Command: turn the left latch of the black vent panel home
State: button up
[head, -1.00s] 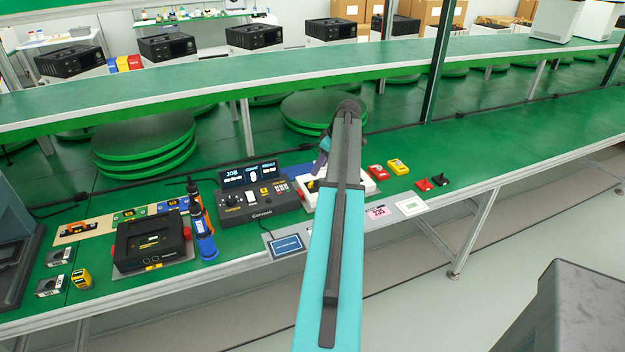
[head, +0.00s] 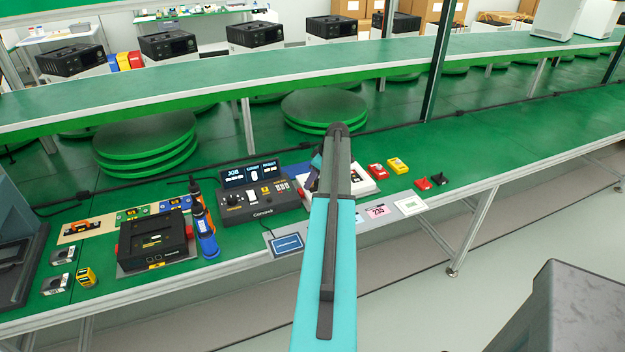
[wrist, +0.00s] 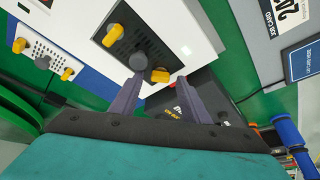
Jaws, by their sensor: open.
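The black vent panel (wrist: 132,30) lies in a white housing (wrist: 180,22) in the wrist view. One yellow latch (wrist: 112,35) sits at its far-left side, clear of my fingers. Another yellow latch (wrist: 160,76) is at its near end, between the tips of my open gripper (wrist: 161,70). A dark round knob or tip (wrist: 138,61) shows by the left finger. I cannot tell whether the fingers touch the latch. In the head view my arm hides the panel and most of the white housing (head: 367,187).
A white perforated panel (wrist: 42,52) with two yellow latches lies to the left in the wrist view. The green bench (head: 530,140) is clear farther right.

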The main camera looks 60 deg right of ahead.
jog(key=c, duration=1.1)
jog(key=shift+o, duration=0.2)
jog(key=shift+a, duration=0.15)
grip_shut()
jog(key=shift+f+m+b, duration=0.1)
jog(key=shift+m+b, duration=0.35)
jog(key=shift+m, duration=0.05)
jog(key=shift+a+m+h+b, duration=0.1)
jog(key=shift+m+h+b, duration=0.65)
jog(key=shift+m, duration=0.45)
jog(key=shift+a+m+g+h+b, duration=0.1)
jog(key=shift+m+g+h+b, duration=0.5)
jog(key=shift+m, duration=1.4)
